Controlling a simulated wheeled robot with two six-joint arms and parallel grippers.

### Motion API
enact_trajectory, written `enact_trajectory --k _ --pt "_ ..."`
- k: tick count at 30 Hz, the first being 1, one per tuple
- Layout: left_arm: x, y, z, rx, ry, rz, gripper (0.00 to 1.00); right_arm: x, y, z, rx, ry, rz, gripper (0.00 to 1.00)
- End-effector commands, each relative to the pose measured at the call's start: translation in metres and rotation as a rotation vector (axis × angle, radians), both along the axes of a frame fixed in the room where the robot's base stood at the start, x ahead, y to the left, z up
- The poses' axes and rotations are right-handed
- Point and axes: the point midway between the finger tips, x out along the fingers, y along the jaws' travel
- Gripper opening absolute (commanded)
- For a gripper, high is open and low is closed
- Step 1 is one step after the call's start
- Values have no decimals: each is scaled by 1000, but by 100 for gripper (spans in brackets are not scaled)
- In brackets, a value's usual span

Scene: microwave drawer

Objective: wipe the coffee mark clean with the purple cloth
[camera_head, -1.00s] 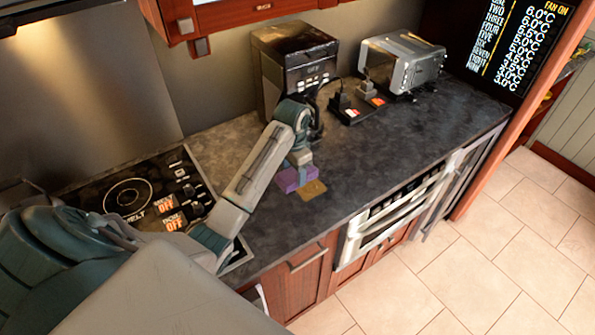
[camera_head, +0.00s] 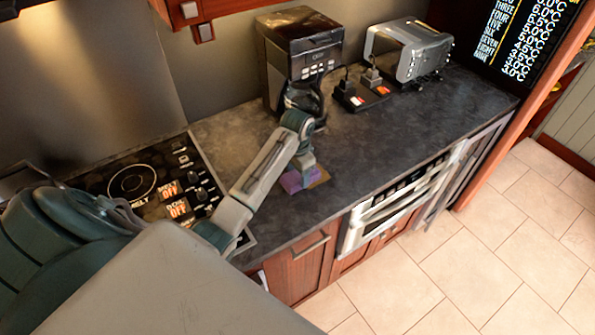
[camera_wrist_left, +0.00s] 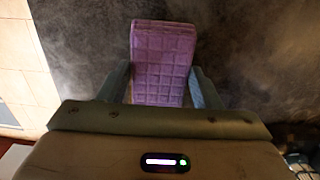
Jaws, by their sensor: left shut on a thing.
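The purple cloth (camera_head: 290,183) is a quilted pad on the dark countertop, near the front edge. My left gripper (camera_head: 305,181) is shut on it from above. In the left wrist view the cloth (camera_wrist_left: 162,60) sits between the two fingers. The coffee mark (camera_head: 320,177) is a tan-brown patch on the countertop. Part of it shows just right of the cloth and gripper, and the rest is hidden by them. My right gripper is not in view.
A black coffee machine (camera_head: 300,55) stands behind the cloth, close to my left forearm. A socket strip (camera_head: 361,94) and a silver toaster (camera_head: 408,50) are farther right. The cooktop (camera_head: 140,185) is at the left. The countertop right of the mark is clear.

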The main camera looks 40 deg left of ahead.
Motion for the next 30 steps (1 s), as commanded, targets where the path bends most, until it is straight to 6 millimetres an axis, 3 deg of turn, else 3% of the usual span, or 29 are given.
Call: enact_trajectory --k 1,2,6,30 --pt "0 0 0 0 0 0 40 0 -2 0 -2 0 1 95" --pt "0 0 0 0 0 0 56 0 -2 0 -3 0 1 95" --pt "0 0 0 0 0 0 29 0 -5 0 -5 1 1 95" --pt "0 0 -5 0 0 0 29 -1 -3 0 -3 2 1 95"
